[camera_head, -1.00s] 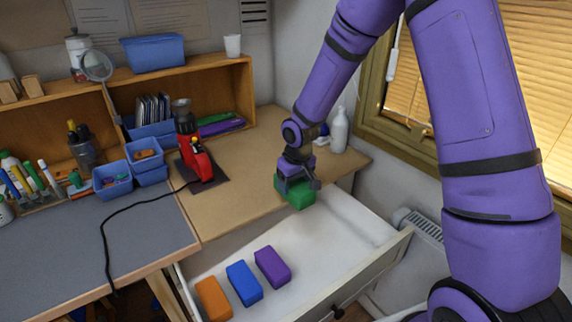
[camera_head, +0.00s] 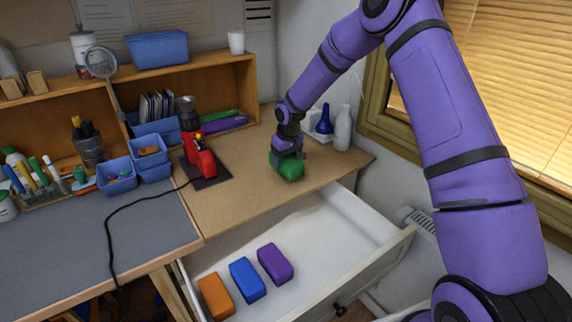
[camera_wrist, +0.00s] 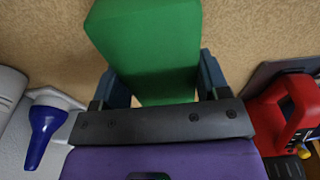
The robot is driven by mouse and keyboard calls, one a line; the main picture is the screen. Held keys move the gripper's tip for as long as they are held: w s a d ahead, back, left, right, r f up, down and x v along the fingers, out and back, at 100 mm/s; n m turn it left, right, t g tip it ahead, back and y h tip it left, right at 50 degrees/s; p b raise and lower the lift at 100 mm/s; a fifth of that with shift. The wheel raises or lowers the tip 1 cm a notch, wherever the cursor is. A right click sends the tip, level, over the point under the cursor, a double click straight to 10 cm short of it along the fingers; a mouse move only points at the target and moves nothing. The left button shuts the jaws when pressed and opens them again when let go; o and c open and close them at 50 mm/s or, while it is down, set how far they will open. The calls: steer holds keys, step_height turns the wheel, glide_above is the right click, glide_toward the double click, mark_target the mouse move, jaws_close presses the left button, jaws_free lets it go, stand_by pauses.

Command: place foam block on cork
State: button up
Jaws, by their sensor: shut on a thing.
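My gripper (camera_head: 288,153) is shut on the green foam block (camera_head: 288,168). The block is over the tan cork surface (camera_head: 235,195), right of the red tool. In the wrist view the green block (camera_wrist: 150,45) sits between the two dark fingers, with the speckled cork (camera_wrist: 45,40) behind it. I cannot tell whether the block touches the cork. Orange (camera_head: 215,297), blue (camera_head: 247,279) and purple (camera_head: 275,263) blocks lie in the open white drawer (camera_head: 330,225).
A red tool (camera_head: 198,155) on a dark pad stands left of the gripper. A white bottle (camera_head: 343,128) and a blue-nozzled bottle (camera_head: 324,120) stand close behind on the right. The cork's front part is clear.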

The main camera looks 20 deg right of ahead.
steer(key=shift+f, duration=1.25)
steer(key=o, duration=0.9)
steer(key=shift+f, duration=0.1)
